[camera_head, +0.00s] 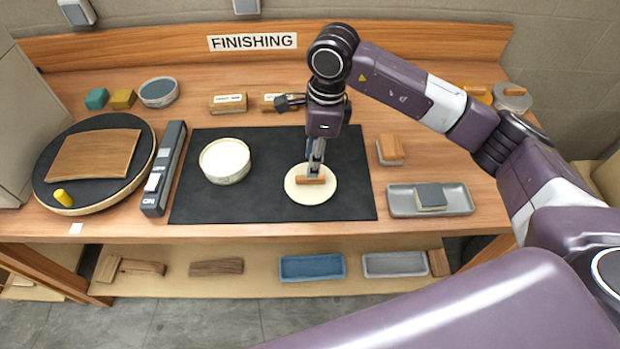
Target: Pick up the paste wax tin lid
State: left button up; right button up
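The paste wax tin lid (298,195) is a round cream disc with a wooden bar-shaped handle on top. It appears to lie on the black mat, right of its middle. An open round tin (225,161) with pale contents stands to the left of it on the mat. My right gripper (315,168) points straight down over the lid, with its fingertips at the handle. The fingers show nearly edge-on and overlap the handle, so I cannot tell whether they are closed on it. My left gripper is not in view.
The black mat (270,146) has bare room around the lid. A wooden-backed block (391,150) and a grey tray (455,199) with a pad sit to the right. A round turntable (45,189) with a board and a long grey switch bar (158,185) are left. Small blocks line the back.

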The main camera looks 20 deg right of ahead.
aim_at(310, 181)
notch_tip(310, 181, down, 4)
jog(key=shift+f+p, duration=0.1)
jog(key=shift+p, duration=1.1)
jog(key=shift+a+f, duration=0.15)
jog(key=shift+f, duration=0.35)
grip_shut()
